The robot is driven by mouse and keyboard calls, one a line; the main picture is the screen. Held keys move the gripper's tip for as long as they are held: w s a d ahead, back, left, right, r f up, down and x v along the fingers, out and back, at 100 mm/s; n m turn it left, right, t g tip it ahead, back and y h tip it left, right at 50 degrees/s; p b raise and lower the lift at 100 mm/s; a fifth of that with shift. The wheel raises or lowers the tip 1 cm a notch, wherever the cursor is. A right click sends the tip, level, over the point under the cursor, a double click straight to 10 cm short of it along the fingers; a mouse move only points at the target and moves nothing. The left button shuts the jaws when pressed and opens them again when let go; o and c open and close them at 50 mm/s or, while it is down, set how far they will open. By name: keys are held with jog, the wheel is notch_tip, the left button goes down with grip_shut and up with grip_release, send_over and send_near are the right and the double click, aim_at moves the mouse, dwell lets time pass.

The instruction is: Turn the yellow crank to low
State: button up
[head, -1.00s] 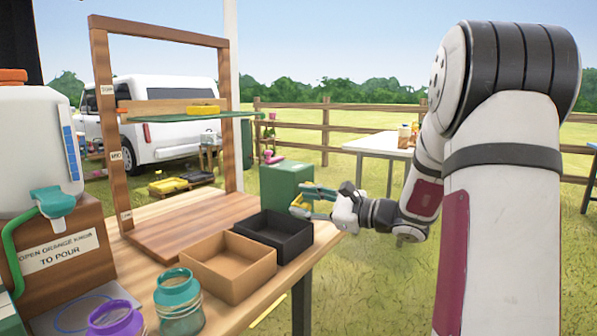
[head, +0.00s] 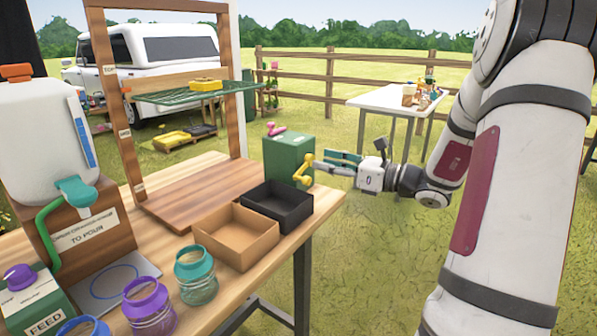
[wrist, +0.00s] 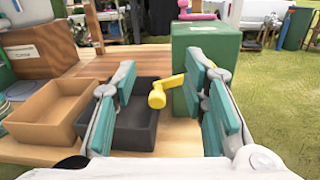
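The yellow crank (head: 304,170) sticks out from the front of a green box (head: 289,158) at the table's right end. In the wrist view the yellow crank (wrist: 167,90) shows between my finger pads, nearer the right one, with its knob towards me. My gripper (head: 335,160) is just right of the crank in the head view; the gripper (wrist: 163,105) is open, with nothing clamped. A green shelf (head: 170,97) hangs high in the wooden frame (head: 130,165), between its top and middle labels, bearing a yellow block (head: 205,84).
A pink crank (head: 275,129) sits on the green box's top. A black tray (head: 290,215) and a brown tray (head: 235,250) stand left of my gripper. Jars (head: 195,275) and a dispenser (head: 45,140) are farther left. Open grass lies right of the table.

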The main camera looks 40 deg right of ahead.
jog(key=p+v, duration=0.2)
jog(key=v, duration=0.6)
jog(key=s+a+r+n+g+y+p, duration=0.1)
jog(key=s+a+r+n+g+p, duration=0.1)
jog(key=a+n+g, duration=0.2)
jog(key=s+a+r+n+g+p, duration=0.2)
jog(key=s+a+r+n+g, duration=0.1)
jog(key=a, duration=0.8)
jog(key=s+a+r+n+g+y+p, duration=0.1)
jog(key=s+a+r+n+g+p, duration=0.2)
jog(key=a+n+g, duration=0.2)
jog(key=shift+s+a+n+y, duration=0.2)
jog(key=shift+a+n+y, duration=0.1)
jog(key=shift+a+n, duration=1.15)
jog(key=shift+a+m, duration=0.25)
